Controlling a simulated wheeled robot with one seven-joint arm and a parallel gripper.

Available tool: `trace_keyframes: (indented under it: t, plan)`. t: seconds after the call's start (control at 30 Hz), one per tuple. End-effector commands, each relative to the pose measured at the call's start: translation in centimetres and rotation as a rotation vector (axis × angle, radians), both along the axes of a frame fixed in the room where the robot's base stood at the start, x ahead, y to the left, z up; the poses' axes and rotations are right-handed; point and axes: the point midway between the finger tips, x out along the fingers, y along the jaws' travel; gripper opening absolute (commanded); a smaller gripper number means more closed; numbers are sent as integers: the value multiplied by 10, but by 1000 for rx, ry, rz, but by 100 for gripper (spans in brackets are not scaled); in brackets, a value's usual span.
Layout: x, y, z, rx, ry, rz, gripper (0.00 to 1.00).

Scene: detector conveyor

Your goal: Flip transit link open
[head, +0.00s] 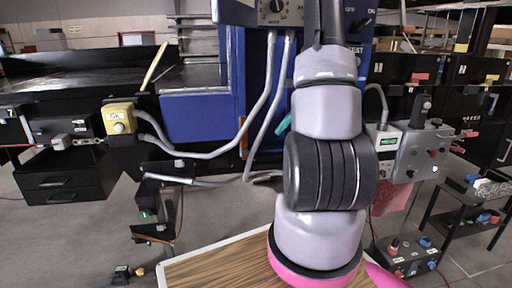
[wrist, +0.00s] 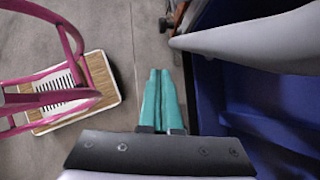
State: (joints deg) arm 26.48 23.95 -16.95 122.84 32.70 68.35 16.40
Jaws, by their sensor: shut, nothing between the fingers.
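I cannot pick out the transit link for certain in either view. The blue cabinet (head: 200,118) stands in front of me, with a dial panel (head: 277,10) at its top; its blue side also shows at the right of the wrist view (wrist: 255,105). My gripper (wrist: 160,72) has teal fingers, shut together and empty, pointing past the cabinet's side over the grey floor. In the head view only a small teal part of it (head: 284,124) shows left of my arm, which hides the rest and part of the cabinet front.
Grey conduits (head: 268,92) run down the cabinet front; a thick grey pipe-like part (wrist: 255,42) is close right of my fingers. A yellow box (head: 118,119) is at left, a grey control box (head: 420,152) at right. Open floor (wrist: 105,30) lies left of the fingers.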

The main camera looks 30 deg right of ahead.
Motion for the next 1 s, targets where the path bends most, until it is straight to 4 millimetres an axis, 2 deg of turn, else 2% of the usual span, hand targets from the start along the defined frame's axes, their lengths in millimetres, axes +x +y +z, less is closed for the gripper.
trace_keyframes:
  t: [0.4,0.63,1.0]
  plan:
    - [23,46,-71,2,5,1,0]
    - [37,73,-72,-1,-1,2,0]
    - [40,79,-73,-2,-1,0,0]
